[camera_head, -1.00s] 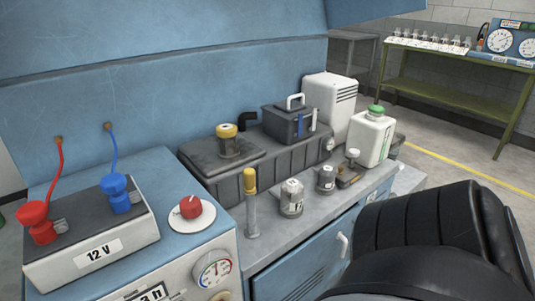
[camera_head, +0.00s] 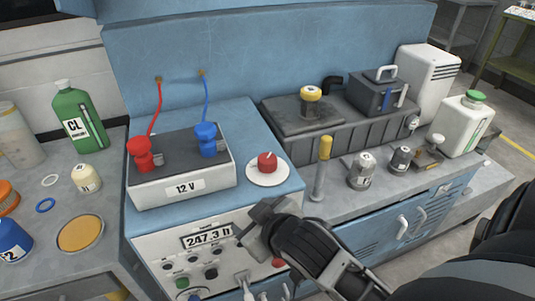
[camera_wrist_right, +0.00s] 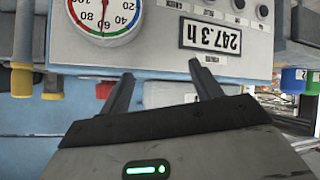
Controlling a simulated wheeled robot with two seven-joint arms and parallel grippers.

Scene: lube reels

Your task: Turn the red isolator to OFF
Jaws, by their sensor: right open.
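The red isolator (camera_head: 267,161) is a red knob on a round white disc, on the blue top of the console right of the 12 V box. A light pointer mark shows on its top. My right gripper (camera_head: 258,218) is in front of the console's front panel, below the isolator and apart from it. In the right wrist view the gripper (camera_wrist_right: 163,88) has its two fingers spread with nothing between them, facing the panel with the 247.3 h display (camera_wrist_right: 210,38). I cannot make out the isolator in that view. My left gripper is not in view.
The 12 V box (camera_head: 184,187) with red (camera_head: 143,155) and blue (camera_head: 206,140) terminals and cables stands left of the isolator. A yellow-handled post (camera_head: 323,160) stands to its right. Switches and taps line the front panel. The space above the isolator looks clear.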

